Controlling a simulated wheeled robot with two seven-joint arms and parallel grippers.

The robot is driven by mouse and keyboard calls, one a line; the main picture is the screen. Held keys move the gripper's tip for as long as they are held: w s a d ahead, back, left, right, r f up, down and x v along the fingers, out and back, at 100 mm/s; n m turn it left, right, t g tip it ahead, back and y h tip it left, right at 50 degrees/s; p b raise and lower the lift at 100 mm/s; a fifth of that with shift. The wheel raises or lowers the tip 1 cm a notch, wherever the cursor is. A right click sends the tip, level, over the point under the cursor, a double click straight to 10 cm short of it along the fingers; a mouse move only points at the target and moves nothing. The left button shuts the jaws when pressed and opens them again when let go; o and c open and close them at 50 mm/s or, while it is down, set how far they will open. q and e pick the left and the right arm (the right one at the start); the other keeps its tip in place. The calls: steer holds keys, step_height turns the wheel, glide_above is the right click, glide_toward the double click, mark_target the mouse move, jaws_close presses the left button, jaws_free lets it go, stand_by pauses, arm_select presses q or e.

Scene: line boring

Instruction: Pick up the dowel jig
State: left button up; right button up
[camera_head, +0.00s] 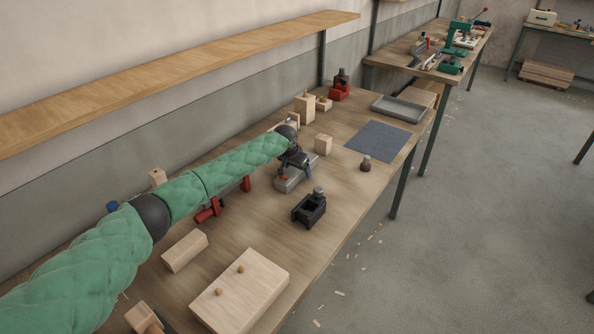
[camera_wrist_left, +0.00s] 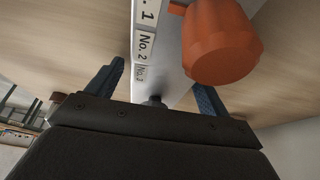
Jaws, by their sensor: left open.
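My left gripper (camera_head: 300,168) is open above a low grey holder (camera_head: 290,184) on the bench. In the left wrist view the open fingers (camera_wrist_left: 155,85) frame the holder's pale strip (camera_wrist_left: 168,60), labelled No. 1, No. 2 and No. 3. An orange handle (camera_wrist_left: 222,42) rises from it close to the right finger, and a small dark round part shows between the fingers. A black block-shaped fixture (camera_head: 309,209) with a grey knob on top stands on the bench, nearer the front edge, apart from the gripper. I cannot tell for certain which is the dowel jig. My right gripper is not in view.
A pale board with two pegs (camera_head: 240,290) and a wood block (camera_head: 184,252) lie in front. A red clamp (camera_head: 210,211) is by my arm. A small wood block (camera_head: 323,144), a blue-grey mat (camera_head: 378,141), a dark knobbed piece (camera_head: 366,163) and a grey tray (camera_head: 398,108) are beyond.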

arm_select(q)
steer(key=c, duration=1.6)
steer(key=shift+r, duration=0.1)
